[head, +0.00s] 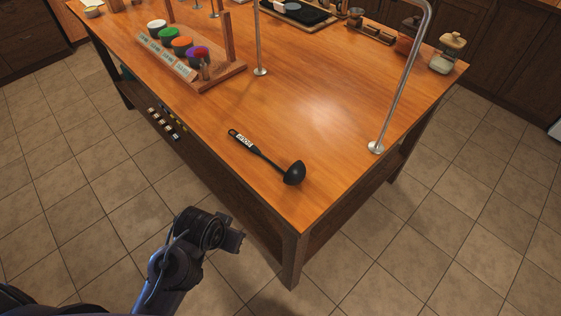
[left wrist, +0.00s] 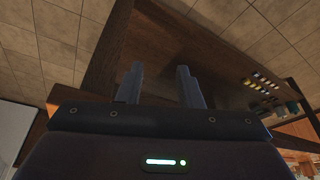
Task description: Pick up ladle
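A black ladle (head: 264,154) lies on the wooden table (head: 330,80) near its front corner. Its handle, with a white label, points to the back left, and its round bowl is at the right end. My left gripper (head: 236,241) is in front of the table, away from the ladle and apart from it. In the left wrist view, the two fingers of my left gripper (left wrist: 160,85) stand apart with nothing between them. The ladle is not in the left wrist view. My right gripper does not show in either view.
A wooden rack (head: 205,75) with several colored bowls stands at the back left. A metal post (head: 259,40) and a curved metal rail (head: 400,85) rise from the tabletop. Jars (head: 446,55) stand at the far right. The table surface around the ladle is clear.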

